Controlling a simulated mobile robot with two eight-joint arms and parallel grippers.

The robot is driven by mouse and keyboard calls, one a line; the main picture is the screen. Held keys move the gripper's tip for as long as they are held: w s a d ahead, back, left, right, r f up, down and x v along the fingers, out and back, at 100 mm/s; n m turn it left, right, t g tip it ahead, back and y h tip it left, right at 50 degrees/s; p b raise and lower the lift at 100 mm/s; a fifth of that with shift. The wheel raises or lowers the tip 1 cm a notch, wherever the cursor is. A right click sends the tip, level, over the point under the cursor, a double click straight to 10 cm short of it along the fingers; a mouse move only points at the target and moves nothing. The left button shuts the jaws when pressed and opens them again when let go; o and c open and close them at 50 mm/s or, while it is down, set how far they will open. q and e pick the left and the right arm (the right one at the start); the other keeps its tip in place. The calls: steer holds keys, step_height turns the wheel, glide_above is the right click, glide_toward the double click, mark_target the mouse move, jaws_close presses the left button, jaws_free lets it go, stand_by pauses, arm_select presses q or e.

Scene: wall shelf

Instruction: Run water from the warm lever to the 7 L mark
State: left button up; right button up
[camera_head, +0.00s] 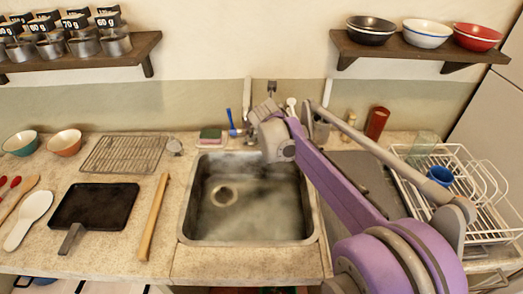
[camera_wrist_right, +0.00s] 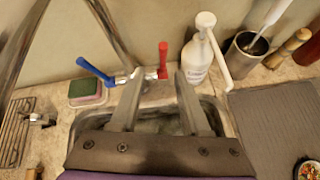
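The steel sink (camera_head: 250,238) is set in the counter in the head view. Its round drain shows, the bottom looks cloudy grey, and I cannot read a water level or litre mark. The red lever (camera_wrist_right: 163,60) stands upright behind the sink in the right wrist view; my right arm hides it in the head view. The blue lever (camera_wrist_right: 95,70) tilts left beside it and also shows in the head view (camera_head: 232,122). My right gripper (camera_wrist_right: 158,78) is open and empty, its fingers apart just in front of the red lever. My left gripper is out of view.
A white pump bottle (camera_wrist_right: 197,62) stands close right of the red lever. A green sponge (camera_wrist_right: 85,90) lies left of the levers. Shiny tubing (camera_wrist_right: 112,35) crosses the wrist view nearby. A dish rack (camera_head: 480,190) stands right, a black tray (camera_head: 95,205) left.

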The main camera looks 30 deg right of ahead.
step_height(320, 180, down, 6)
steer(key=s+d+m+t+b, duration=0.25)
steer(key=m+t, duration=0.55)
steer(key=m, duration=2.3)
steer(key=shift+y, duration=0.4)
steer(key=p+x, duration=0.1)
steer(key=x, duration=0.9)
steer(key=shift+w, duration=0.35)
jaws_close()
